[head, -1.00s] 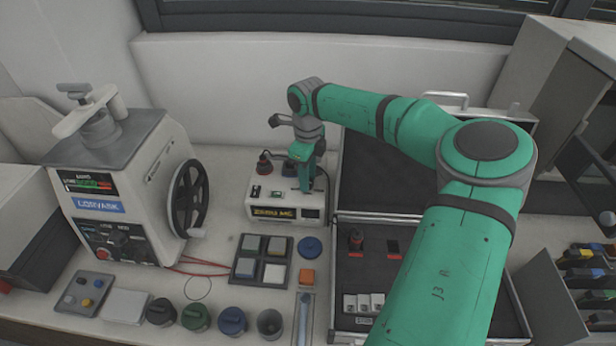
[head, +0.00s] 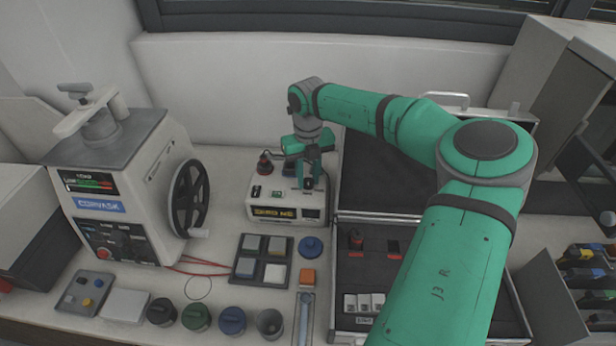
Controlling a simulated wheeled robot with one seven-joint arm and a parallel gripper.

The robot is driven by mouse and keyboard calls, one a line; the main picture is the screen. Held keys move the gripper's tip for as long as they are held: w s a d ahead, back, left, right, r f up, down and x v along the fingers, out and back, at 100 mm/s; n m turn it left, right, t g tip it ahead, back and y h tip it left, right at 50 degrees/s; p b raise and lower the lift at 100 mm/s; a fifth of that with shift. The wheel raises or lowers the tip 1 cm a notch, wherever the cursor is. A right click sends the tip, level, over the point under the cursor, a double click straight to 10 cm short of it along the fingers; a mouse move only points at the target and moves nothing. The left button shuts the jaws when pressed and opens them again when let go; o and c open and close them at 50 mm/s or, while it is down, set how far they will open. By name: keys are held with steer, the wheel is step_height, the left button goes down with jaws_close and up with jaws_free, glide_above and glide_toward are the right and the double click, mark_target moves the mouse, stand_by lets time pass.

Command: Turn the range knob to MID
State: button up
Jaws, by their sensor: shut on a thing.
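My gripper (head: 307,187) is over the right part of a small cream instrument box (head: 272,212) at the back middle of the bench. It points down and is shut on a small dark knob at the top of the box; the fingers cover most of it. I cannot read the range marks or tell where the knob points.
A press with a black handwheel (head: 189,199) stands left. A tray of square pads (head: 262,260), a blue round knob (head: 311,247) and an orange block (head: 307,277) lie in front of the box. An open case (head: 420,212) is to the right. Several round pots line the front edge.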

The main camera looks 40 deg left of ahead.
mark_target(308, 181)
steer(key=shift+m, duration=0.6)
steer(key=o, duration=1.1)
steer(key=shift+c, duration=0.2)
step_height(308, 181, up, 11)
steer(key=shift+f, duration=0.1)
